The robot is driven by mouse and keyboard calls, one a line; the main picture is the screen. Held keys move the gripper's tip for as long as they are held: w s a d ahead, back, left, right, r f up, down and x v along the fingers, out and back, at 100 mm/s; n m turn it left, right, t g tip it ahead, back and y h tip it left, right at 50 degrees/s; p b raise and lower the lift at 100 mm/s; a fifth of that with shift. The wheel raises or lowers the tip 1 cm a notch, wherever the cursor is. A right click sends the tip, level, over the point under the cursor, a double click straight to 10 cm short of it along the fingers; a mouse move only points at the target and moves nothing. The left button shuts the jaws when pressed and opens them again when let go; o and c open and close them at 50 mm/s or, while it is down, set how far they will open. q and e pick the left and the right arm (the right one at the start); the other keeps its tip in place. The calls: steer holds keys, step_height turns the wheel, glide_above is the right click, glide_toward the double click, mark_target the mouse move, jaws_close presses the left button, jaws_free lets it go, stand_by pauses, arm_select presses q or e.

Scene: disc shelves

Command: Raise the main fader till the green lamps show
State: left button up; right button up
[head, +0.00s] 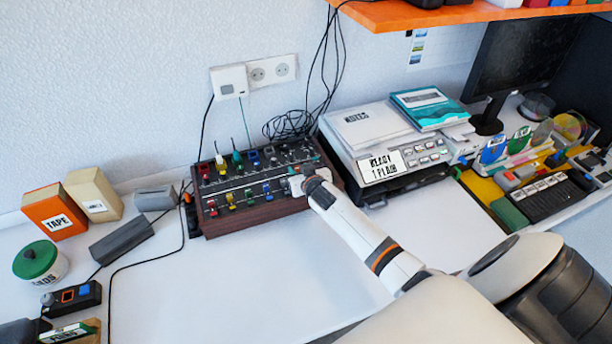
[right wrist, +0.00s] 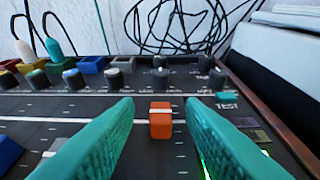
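The mixer (head: 262,208), a dark panel in a wooden case with coloured fader caps and knobs, sits on the white desk. My right gripper (head: 297,185) is over its right end in the head view. In the right wrist view an orange fader cap (right wrist: 160,122) with a white line stands between the teal fingers of the right gripper (right wrist: 160,100). The fingers are open, with a gap on each side of the cap. Small dim lamp squares (right wrist: 254,136) are to its right. A green glow (right wrist: 205,165) shows beside the right finger, partly hidden. My left gripper is not in view.
A teal TEST button (right wrist: 227,98) and a row of knobs (right wrist: 115,78) lie beyond the fader. A grey device with a notes box (head: 368,127) stands right of the mixer. Cables (head: 290,124) lie behind it. The desk in front (head: 240,275) is clear.

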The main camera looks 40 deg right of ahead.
steer(key=v, duration=1.1)
steer(key=shift+s, duration=0.25)
